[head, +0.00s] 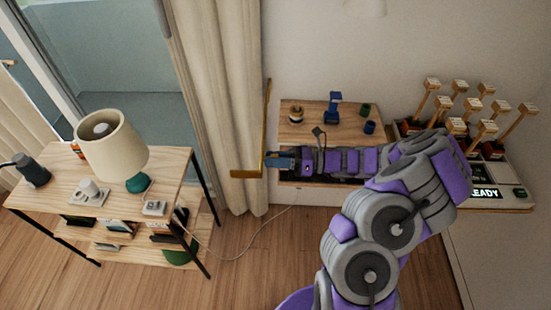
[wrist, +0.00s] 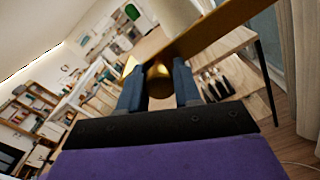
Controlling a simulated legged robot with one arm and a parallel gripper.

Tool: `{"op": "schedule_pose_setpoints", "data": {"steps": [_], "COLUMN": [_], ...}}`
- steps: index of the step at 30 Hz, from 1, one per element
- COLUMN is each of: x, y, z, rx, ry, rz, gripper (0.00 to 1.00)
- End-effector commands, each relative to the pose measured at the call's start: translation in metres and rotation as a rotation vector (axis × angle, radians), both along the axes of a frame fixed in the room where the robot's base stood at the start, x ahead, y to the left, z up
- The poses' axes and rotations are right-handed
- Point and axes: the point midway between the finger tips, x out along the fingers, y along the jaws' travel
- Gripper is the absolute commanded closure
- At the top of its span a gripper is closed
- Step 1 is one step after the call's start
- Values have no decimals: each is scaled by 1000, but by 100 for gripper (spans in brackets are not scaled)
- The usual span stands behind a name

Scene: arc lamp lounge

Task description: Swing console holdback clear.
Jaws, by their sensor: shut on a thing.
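The console holdback is a brass-coloured bar (head: 265,128) in front of the cream curtain (head: 218,100) in the head view. It has a long upright part and a short arm reaching left at its lower end. In the wrist view the brass bar (wrist: 208,36) runs diagonally upward to the right, with a rounded brass knob below it between my fingers. My gripper (head: 270,163) reaches left from the console and is shut on the holdback near its lower end. It also shows in the wrist view (wrist: 158,84), with one blue finger on each side of the knob.
A wooden shelf unit (head: 172,172) with a lamp (head: 115,150) stands left of the curtain. The wooden console top (head: 300,116), with several small items, lies behind my arm. A panel with several upright wooden levers (head: 460,90) is at the right. The floor (head: 255,265) in front is mostly clear.

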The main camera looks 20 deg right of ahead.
Motion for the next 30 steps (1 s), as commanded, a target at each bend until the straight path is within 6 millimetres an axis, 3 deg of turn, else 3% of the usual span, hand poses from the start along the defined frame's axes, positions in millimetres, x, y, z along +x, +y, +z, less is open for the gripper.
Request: {"op": "schedule_pose_setpoints", "data": {"steps": [15,24,25,30], "x": [-1,-2,-2,-3], "y": [-20,-22,-22,-22], "z": [0,-2,-2,-1], "rx": [-7,-4,-4,-4], "ry": [3,1,0,0], "rz": [59,65,65,66], "gripper": [100,100,65,49]}}
